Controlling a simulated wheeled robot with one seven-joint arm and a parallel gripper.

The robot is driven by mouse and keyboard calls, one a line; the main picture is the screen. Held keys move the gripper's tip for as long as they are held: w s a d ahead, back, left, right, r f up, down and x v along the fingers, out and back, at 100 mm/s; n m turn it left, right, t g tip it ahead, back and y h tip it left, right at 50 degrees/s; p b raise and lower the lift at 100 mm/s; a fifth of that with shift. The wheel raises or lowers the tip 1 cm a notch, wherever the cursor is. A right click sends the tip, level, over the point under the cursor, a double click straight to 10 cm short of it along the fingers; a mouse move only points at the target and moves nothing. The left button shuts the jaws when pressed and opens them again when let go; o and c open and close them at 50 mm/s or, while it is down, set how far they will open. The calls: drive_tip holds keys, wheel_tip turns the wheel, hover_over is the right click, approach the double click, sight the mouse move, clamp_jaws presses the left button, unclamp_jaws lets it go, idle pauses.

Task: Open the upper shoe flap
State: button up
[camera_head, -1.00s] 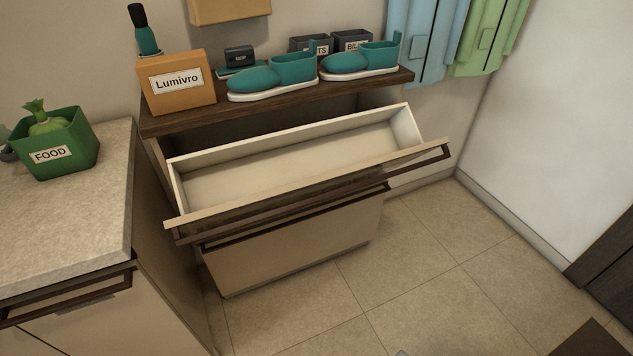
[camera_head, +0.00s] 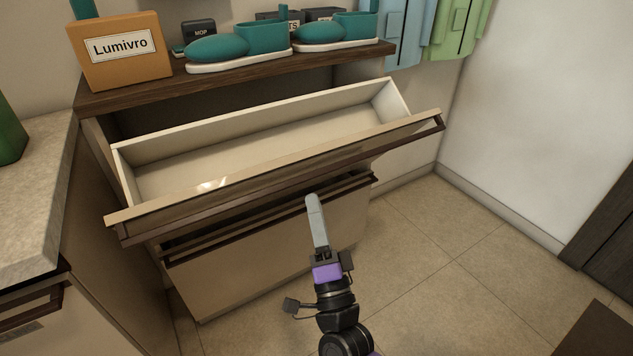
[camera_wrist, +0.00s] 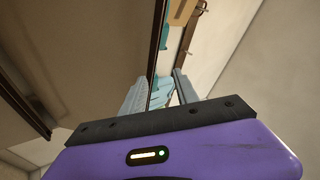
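The upper shoe flap (camera_head: 290,163) is tilted outward at the top of the cabinet. Its white inner compartment (camera_head: 250,150) is exposed and looks empty. A dark handle bar (camera_head: 400,145) runs along the flap's front edge. My gripper (camera_head: 314,203) points up in front of the cabinet, near the lower edge of the upper flap in the picture. I cannot tell whether it touches the flap. In the wrist view, my gripper's fingers (camera_wrist: 160,92) stand apart with nothing clearly held between them. A dark edge passes close to the fingers there.
The lower flap (camera_head: 265,265) is below, with a dark gap above it. An orange Lumivro box (camera_head: 122,52) and teal shoes (camera_head: 240,45) stand on the cabinet top. A stone-topped counter (camera_head: 40,180) is at left.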

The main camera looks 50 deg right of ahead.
sight(323, 175)
drive_tip(key=w+d+r+m+g+h, duration=0.1)
drive_tip(key=d+m, duration=0.1)
drive_tip(key=m, duration=0.1)
drive_tip(key=w+d+m+g+h, duration=0.1)
drive_tip(key=w+d+m+h, duration=0.1)
drive_tip(key=d, duration=0.1)
drive_tip(key=w+d+r+m+h, duration=0.1)
drive_tip(key=w+d+m, duration=0.1)
drive_tip(key=m, duration=0.1)
drive_tip(key=shift+d+r+m+g+p, duration=0.3)
drive_tip(key=shift+d+r+g, duration=0.05)
drive_tip(key=shift+d+g, duration=0.05)
clamp_jaws()
idle(1.3)
